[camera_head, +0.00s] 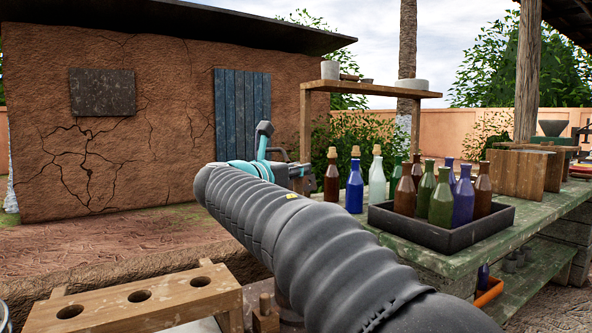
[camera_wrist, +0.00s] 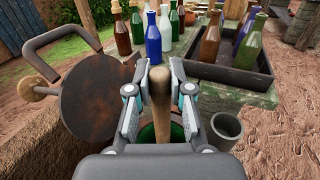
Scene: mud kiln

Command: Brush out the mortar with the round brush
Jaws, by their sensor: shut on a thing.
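My gripper (camera_wrist: 160,100) is shut on an upright wooden handle (camera_wrist: 160,88), seen from above in the wrist view between the two finger pads. It appears to be the round brush's handle; its lower end is hidden by my gripper. A dark green rounded thing shows behind the fingers below, too covered to name. A grey open cup (camera_wrist: 227,128), possibly the mortar, stands just right of my gripper, apart from it. In the head view my arm covers most of my gripper, and neither the handle nor the cup can be made out.
A rusty round plate (camera_wrist: 98,98) with a curved handle is close left of my gripper. Several bottles (camera_head: 354,186) and a black tray (camera_head: 440,238) of bottles stand on the green bench (camera_head: 555,222). A wooden rack (camera_head: 185,297) with holes is at front left.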

